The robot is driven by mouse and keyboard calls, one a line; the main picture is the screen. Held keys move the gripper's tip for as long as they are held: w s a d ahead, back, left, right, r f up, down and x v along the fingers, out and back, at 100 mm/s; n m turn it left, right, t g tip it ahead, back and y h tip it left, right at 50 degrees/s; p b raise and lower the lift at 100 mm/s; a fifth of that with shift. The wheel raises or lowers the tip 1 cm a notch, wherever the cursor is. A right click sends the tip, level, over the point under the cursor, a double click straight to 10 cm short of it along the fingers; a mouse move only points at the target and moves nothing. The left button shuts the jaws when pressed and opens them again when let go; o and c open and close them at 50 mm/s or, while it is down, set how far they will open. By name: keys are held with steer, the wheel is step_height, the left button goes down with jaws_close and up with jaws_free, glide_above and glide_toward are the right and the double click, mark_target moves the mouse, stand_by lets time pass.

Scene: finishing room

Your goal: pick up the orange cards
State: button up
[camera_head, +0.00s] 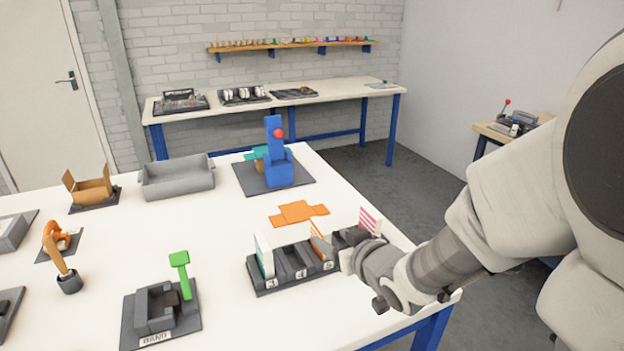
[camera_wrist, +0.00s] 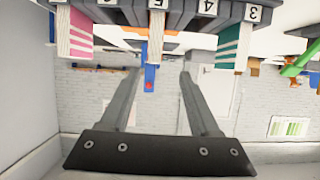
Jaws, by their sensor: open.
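The orange cards (camera_head: 320,243), striped orange and white, stand in a slot of the dark grey rack (camera_head: 262,288) near the table's front right. In the wrist view the cards (camera_wrist: 156,38) hang at top centre under the rack, because that picture is upside down. My gripper (camera_wrist: 160,73) is open and empty. Its two fingers point toward the cards, which lie roughly in line with the gap. I cannot tell how far off the cards are. In the head view my wrist covers the rack's right part, and the fingers are not clear.
Teal cards (camera_head: 264,255) and pink cards (camera_head: 370,221) stand in other slots on either side. A flat orange sheet (camera_head: 299,212) lies behind the rack. A blue device (camera_head: 278,168) stands farther back. A green-handled device (camera_head: 182,275) stands left of the rack.

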mark_target(323, 233)
steer(key=shift+p+x, duration=0.8)
steer(key=shift+p, duration=0.75)
steer(key=x, duration=0.3)
steer(key=shift+w+f, duration=0.3)
steer(key=shift+d+x, duration=0.2)
steer(key=shift+x, duration=1.45)
steer(key=shift+d+x, duration=0.15)
steer(key=shift+x, duration=1.55)
steer(key=shift+c, duration=0.3)
jaws_close()
